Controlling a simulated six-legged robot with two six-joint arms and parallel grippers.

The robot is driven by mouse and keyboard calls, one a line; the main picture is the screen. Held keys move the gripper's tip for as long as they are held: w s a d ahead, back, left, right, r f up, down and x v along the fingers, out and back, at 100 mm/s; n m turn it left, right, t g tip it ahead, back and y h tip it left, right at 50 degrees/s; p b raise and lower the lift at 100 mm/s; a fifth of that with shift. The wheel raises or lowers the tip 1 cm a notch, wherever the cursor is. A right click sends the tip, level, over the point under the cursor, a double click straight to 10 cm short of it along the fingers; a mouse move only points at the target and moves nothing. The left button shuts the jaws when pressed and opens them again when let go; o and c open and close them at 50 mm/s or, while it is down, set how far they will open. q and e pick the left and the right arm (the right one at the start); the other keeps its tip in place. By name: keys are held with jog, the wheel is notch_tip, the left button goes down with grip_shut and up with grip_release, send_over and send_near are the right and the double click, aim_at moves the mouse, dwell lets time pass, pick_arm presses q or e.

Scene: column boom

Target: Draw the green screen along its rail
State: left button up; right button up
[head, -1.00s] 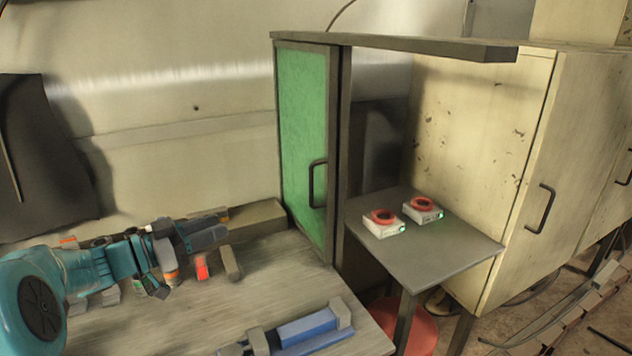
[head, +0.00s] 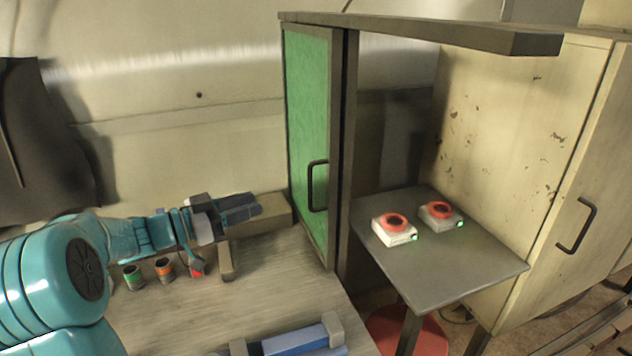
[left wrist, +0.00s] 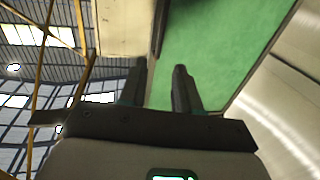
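The green screen (head: 308,130) stands in a dark upright frame at the back edge of the bench, under a dark overhead rail (head: 440,34). A dark bar handle (head: 317,186) is on its right side. My left gripper (head: 258,204) is above the bench, left of the screen, pointing toward it and short of the handle. In the left wrist view its two fingers (left wrist: 160,68) are apart with nothing between them. The green screen fills the upper middle there (left wrist: 215,50). My right gripper is not in view.
A grey table (head: 450,265) right of the screen holds two white devices with red rings (head: 394,230). A cream cabinet (head: 500,130) stands behind it. Small cans (head: 165,268) and a blue item with grey ends (head: 295,340) are on the bench (head: 260,290). A red stool (head: 425,335) is below.

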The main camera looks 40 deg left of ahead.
aim_at(311, 205)
pick_arm(q)
jog(key=p+x, duration=0.2)
jog(key=x, duration=1.3)
jog(key=shift+w+f+p, duration=0.1)
jog(key=shift+p, duration=0.3)
jog(key=shift+a, duration=0.1)
grip_shut()
